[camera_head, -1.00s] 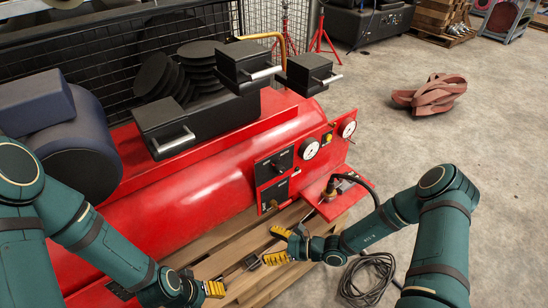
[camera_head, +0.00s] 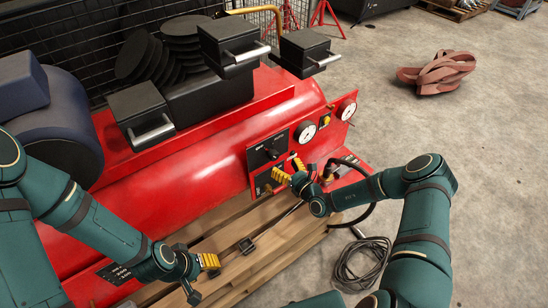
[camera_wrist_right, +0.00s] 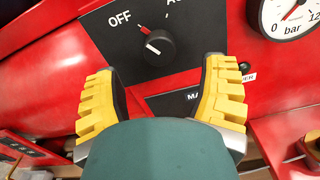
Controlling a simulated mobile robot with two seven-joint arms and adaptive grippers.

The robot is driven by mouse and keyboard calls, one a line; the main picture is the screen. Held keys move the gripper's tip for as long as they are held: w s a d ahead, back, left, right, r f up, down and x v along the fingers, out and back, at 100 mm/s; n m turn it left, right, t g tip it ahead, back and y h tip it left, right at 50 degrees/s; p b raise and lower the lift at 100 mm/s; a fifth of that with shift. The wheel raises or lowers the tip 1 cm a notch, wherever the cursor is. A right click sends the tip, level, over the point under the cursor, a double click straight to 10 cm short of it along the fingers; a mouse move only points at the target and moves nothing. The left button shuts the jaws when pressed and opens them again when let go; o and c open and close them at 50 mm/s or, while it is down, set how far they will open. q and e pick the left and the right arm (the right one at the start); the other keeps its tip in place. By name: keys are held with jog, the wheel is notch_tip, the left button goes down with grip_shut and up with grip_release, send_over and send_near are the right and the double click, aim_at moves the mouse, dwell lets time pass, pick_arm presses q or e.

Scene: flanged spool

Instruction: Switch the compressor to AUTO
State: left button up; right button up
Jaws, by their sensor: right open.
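The compressor (camera_head: 190,185) is a long red tank with a control panel at its right end. Its black rotary switch (camera_head: 272,152) sits on a black plate; in the right wrist view the round knob (camera_wrist_right: 153,44) shows a white pointer line, with OFF at its upper left and a cut-off label starting with A at its upper right. The pointer appears to lean toward OFF. My right gripper (camera_head: 289,169) is open and empty, just below and in front of the knob, apart from it. My left gripper (camera_head: 200,277) is spread open over the pallet, empty.
The compressor stands on a wooden pallet (camera_head: 262,240). The floor at right is open around reddish straps (camera_head: 438,73).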

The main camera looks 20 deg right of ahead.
aim_at(276, 158)
jog(key=b+x, duration=0.1)
jog(key=x, duration=0.5)
jog(key=shift+w+a, duration=0.1)
jog(key=shift+w, duration=0.15)
jog(key=c, duration=1.2)
